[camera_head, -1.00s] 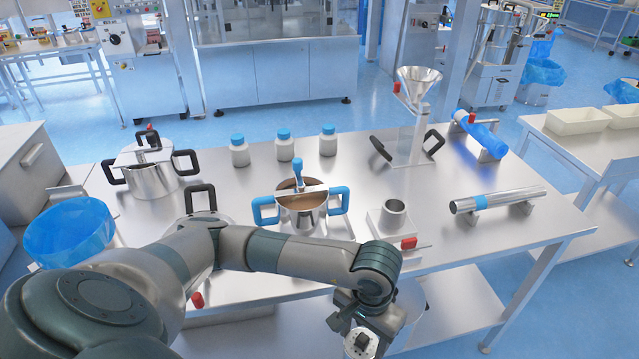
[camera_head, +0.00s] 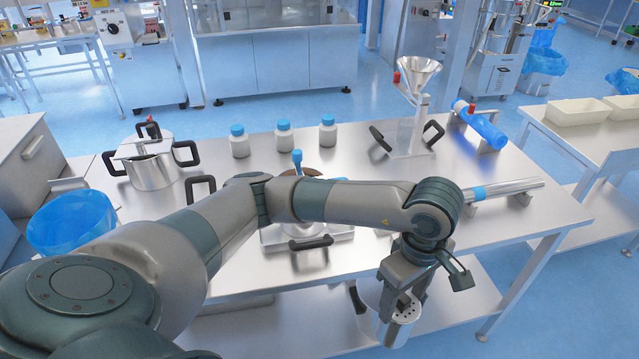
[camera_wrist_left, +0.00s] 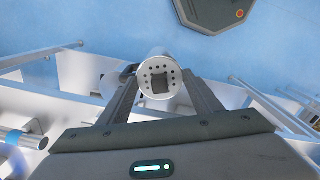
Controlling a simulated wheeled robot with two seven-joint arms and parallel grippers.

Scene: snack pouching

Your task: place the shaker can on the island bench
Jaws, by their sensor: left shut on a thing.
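The shaker can (camera_head: 398,325) is a silver cylinder with a perforated top. My left gripper (camera_head: 405,301) is shut on it and holds it roughly upright at the near side of the island bench (camera_head: 545,222), out past the front edge in the picture. The left wrist view shows the can's round, holed top (camera_wrist_left: 160,76) with a dark square in it, between the two fingers of my left gripper (camera_wrist_left: 158,92). The bench is a long steel table. My left arm hides part of its middle. My right gripper is not in view.
A lidded pot (camera_head: 152,172) stands at the bench's left, beyond a blue-lined bin (camera_head: 70,222). Three blue-capped bottles (camera_head: 283,138) line the back. The front right of the bench is clear.

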